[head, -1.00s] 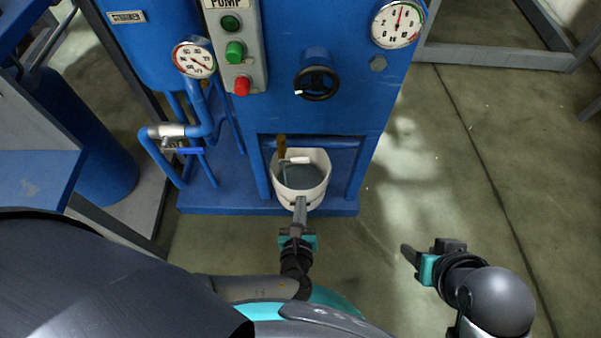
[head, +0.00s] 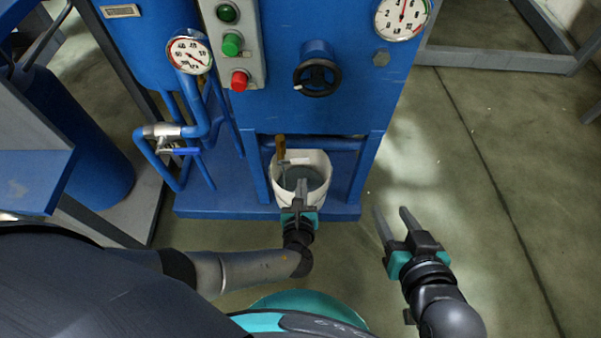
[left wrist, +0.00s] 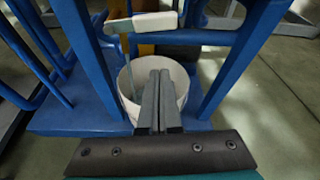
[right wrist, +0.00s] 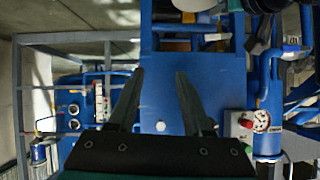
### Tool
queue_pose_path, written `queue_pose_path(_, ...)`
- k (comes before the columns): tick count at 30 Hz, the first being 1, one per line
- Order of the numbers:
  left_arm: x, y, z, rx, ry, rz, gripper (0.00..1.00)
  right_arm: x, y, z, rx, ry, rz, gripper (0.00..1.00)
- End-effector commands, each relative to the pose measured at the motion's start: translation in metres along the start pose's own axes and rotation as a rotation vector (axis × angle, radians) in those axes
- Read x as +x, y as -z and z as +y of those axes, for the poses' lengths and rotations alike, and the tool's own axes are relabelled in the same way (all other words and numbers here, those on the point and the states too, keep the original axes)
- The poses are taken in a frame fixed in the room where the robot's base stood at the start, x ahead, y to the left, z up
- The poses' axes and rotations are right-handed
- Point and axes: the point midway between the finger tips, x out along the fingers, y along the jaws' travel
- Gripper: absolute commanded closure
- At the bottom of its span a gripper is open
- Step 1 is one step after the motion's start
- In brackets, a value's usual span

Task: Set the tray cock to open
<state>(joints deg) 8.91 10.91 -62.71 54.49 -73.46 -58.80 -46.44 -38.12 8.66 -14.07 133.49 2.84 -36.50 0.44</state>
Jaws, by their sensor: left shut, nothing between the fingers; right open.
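No label marks the tray cock. A metal valve (head: 162,131) with a blue lever (head: 187,151) sits on the blue pipe at left. A white bar (head: 298,161) shows over the white bucket (head: 325,168); in the left wrist view the white bar (left wrist: 143,22) lies crosswise on a thin upright stem. I cannot tell which is the cock. My left gripper (head: 301,184) is shut and empty, with its fingertips over the bucket's front in the head view, below the white bar. My right gripper (head: 391,212) is open and empty, right of the bucket and far from both.
The blue machine frame (head: 360,165) stands around the bucket, its legs close on both sides. A brown handle (head: 281,146) sticks up at the bucket. A black handwheel (head: 317,76), a gauge (head: 190,52) and a pump button box (head: 233,45) are above. The floor at right is clear.

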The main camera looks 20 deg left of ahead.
Motion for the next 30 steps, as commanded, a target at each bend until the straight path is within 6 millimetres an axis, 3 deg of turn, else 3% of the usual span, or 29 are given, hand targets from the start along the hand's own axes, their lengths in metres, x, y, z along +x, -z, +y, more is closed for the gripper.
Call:
queue_pose_path(13,0.028,-0.001,0.000,0.000,0.000,0.000,1.00,0.003,0.012,-0.021,0.035,0.057,0.230,0.50)
queue_pose_path(30,0.014,-0.036,0.001,-0.001,-0.001,0.000,1.00,-0.003,-0.001,0.005,-0.004,-0.013,-0.044,0.50)
